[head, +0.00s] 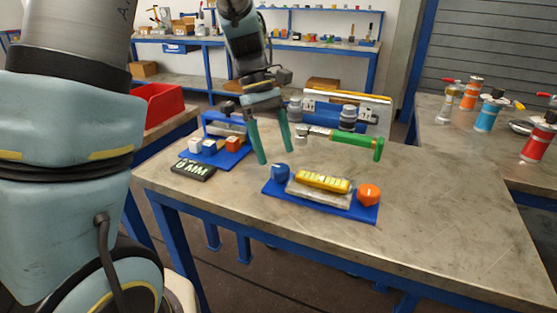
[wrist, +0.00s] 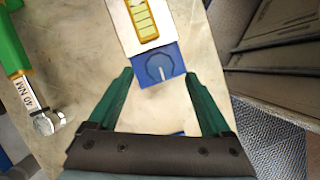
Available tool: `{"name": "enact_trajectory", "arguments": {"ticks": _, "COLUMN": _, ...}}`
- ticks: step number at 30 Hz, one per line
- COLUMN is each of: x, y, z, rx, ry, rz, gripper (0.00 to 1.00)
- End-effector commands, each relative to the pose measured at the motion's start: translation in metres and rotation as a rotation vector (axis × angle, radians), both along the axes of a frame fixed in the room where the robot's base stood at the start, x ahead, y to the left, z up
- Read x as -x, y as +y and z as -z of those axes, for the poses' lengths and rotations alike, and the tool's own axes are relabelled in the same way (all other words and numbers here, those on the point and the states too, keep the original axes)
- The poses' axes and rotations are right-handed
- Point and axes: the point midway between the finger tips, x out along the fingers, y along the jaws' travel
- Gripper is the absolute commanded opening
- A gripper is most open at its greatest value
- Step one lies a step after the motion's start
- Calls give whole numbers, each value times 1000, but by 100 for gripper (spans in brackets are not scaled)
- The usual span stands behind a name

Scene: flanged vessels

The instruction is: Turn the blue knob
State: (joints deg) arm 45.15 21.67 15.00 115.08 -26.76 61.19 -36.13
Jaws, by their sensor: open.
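The blue knob (head: 280,172) sits at the left end of a blue base plate (head: 365,212) on the workbench. In the wrist view the blue knob (wrist: 159,67) shows from above, with a pale pointer line on it. It lies ahead of and between my fingers. My gripper (head: 276,156) is open and empty, its green fingers pointing down above the bench near the knob. In the wrist view my gripper (wrist: 165,78) has its fingertips apart on both sides of the base's knob end. I cannot tell the exact gap between fingertips and knob.
An orange knob (head: 368,194) and a yellow block (head: 323,181) share the base. A black "6 MM" block (head: 194,170) and a blue fixture (head: 228,158) are to the left. The bench's front right is clear.

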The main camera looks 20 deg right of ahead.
Motion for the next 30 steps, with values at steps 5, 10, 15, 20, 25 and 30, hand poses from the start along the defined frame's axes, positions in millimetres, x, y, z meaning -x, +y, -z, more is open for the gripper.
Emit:
{"name": "enact_trajectory", "arguments": {"ticks": 5, "x": 9, "y": -3, "z": 23, "rx": -2, "ry": 2, "rz": 0, "gripper": 83}}
{"name": "enact_trajectory", "arguments": {"ticks": 10, "x": 12, "y": -5, "z": 32, "rx": 0, "ry": -1, "rz": 1, "gripper": 83}}
{"name": "enact_trajectory", "arguments": {"ticks": 15, "x": 13, "y": -5, "z": 34, "rx": 0, "ry": -2, "rz": 1, "gripper": 83}}
{"name": "enact_trajectory", "arguments": {"ticks": 20, "x": 13, "y": -5, "z": 34, "rx": 0, "ry": -1, "rz": 1, "gripper": 78}}
{"name": "enact_trajectory", "arguments": {"ticks": 25, "x": 13, "y": -5, "z": 34, "rx": 0, "ry": -1, "rz": 1, "gripper": 58}}
{"name": "enact_trajectory", "arguments": {"ticks": 30, "x": 13, "y": -5, "z": 33, "rx": 0, "ry": -1, "rz": 1, "gripper": 39}}
